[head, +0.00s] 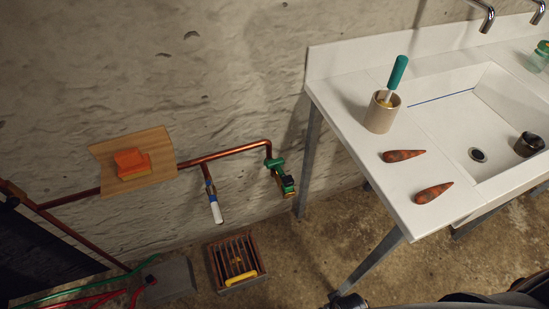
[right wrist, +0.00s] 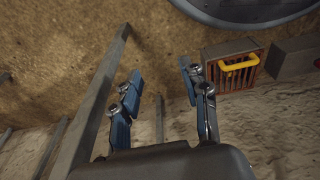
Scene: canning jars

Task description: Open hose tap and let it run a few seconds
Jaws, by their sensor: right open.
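The hose tap (head: 277,169), with green parts and a brass-coloured lower end, sits at the right end of the copper pipe (head: 228,152) low on the wall. Whether its valve is open is too small to tell, and no water shows. My right gripper (right wrist: 160,75) is open and empty in the right wrist view, with its blue fingers apart. The tap is not seen in that view, and the right gripper cannot be made out in the head view. My left gripper is in neither view.
A slatted drain box (head: 213,270) with a yellow handle (head: 241,278) stands below the tap; the box also shows in the right wrist view (right wrist: 216,66). A white-and-blue piece (head: 214,208) hangs left of the tap. The sink's metal leg (head: 308,160) stands right of it.

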